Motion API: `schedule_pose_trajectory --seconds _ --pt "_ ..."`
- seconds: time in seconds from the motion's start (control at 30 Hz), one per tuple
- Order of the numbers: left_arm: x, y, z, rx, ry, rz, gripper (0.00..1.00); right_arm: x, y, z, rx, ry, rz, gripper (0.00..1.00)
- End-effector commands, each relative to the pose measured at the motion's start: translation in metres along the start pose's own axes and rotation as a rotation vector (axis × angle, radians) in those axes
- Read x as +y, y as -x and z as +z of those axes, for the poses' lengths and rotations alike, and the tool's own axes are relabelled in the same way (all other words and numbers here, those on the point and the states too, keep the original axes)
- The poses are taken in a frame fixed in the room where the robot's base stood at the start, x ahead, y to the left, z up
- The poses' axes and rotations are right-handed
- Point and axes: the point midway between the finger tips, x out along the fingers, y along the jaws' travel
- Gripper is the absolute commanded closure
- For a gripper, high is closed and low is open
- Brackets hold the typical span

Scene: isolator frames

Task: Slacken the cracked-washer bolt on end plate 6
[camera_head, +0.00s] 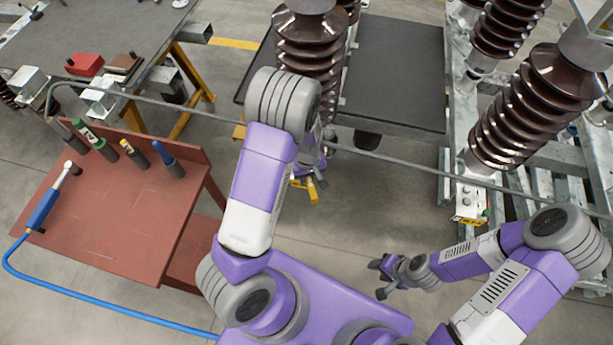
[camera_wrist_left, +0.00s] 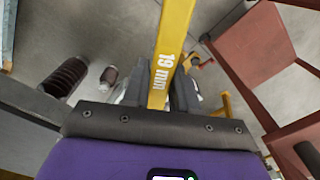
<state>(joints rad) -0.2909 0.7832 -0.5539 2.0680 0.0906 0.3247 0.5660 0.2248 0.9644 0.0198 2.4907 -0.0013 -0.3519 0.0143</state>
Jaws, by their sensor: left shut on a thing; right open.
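My left gripper (camera_head: 311,181) is shut on a yellow spanner (camera_wrist_left: 172,38) marked "19 mm". The spanner points away from the fingers in the left wrist view, and its far end is out of the picture. In the head view a short yellow piece of the spanner (camera_head: 312,194) shows below my left arm. My right gripper (camera_head: 381,279) is open and empty, low over the floor at the right. A pale end plate (camera_head: 469,200) with small bolts and a yellow tag stands under a brown insulator at the right. Its number and any cracked washer are too small to tell.
A red-brown bench (camera_head: 98,215) at the left holds several coloured-handle tools and a blue-handled torque wrench (camera_head: 50,200) with a blue hose. A grey rail (camera_head: 385,157) crosses the scene. Brown insulators (camera_head: 540,108) stand on steel frames. Floor between bench and frames is clear.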

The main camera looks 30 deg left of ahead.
Motion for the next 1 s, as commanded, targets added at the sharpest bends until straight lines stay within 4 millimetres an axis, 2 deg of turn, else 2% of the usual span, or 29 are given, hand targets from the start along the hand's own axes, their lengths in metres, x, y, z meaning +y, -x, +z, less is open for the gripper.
schedule_pose_trajectory --seconds 0.9,1.0 --pt "0.000 0.069 -0.001 0.001 -0.002 0.001 1.00 -0.021 0.057 0.003 0.000 0.000 0.000 0.57" --pt "0.000 0.072 -0.001 0.001 -0.002 0.001 1.00 -0.022 0.059 0.003 0.000 0.000 0.000 0.57"
